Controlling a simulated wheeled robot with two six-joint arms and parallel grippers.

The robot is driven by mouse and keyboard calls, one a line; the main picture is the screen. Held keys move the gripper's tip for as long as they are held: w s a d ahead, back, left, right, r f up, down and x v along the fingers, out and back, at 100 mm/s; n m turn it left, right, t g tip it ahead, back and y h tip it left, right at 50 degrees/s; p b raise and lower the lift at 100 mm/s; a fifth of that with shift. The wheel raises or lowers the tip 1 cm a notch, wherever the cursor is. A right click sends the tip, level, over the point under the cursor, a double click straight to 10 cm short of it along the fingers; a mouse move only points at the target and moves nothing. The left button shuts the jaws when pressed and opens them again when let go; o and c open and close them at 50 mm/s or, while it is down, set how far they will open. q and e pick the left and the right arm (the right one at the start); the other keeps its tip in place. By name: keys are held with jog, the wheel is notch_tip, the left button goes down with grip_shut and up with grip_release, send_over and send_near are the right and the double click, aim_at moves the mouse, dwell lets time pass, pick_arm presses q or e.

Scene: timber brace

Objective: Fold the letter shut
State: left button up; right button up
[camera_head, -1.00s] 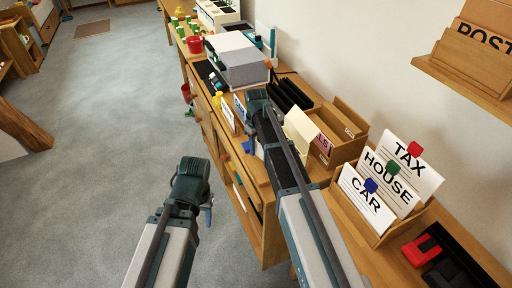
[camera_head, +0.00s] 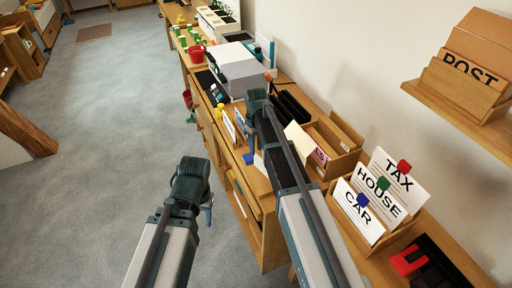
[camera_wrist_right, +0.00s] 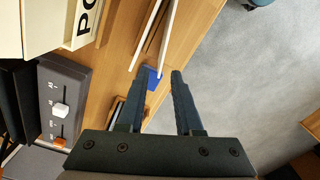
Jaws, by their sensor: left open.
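White panels (camera_wrist_right: 168,38), likely the letter, show nearly edge-on in the right wrist view, standing on the wooden surface just beyond my fingers; I cannot tell how they are joined. A blue block (camera_wrist_right: 153,78) lies at their near end, by the left fingertip. My right gripper (camera_wrist_right: 161,74) is open, with nothing clearly gripped between its fingers. In the head view this gripper (camera_head: 257,101) is over the desk's front edge and its arm hides part of the desk. My left gripper (camera_head: 205,199) is open and empty over the floor, left of the desk.
A wooden box (camera_head: 337,143) with cream cards stands right of my right arm. The TAX, HOUSE and CAR cards (camera_head: 357,211) stand in a nearer holder. A grey device (camera_head: 243,78) is farther back. A wall shelf (camera_head: 440,103) holds a POST box.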

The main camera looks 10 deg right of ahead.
pick_arm(q)
notch_tip(320, 180, up, 6)
jog(key=p, duration=0.5)
jog(key=shift+r, duration=0.25)
pick_arm(e)
notch_tip(320, 180, up, 6)
jog(key=shift+r, duration=0.2)
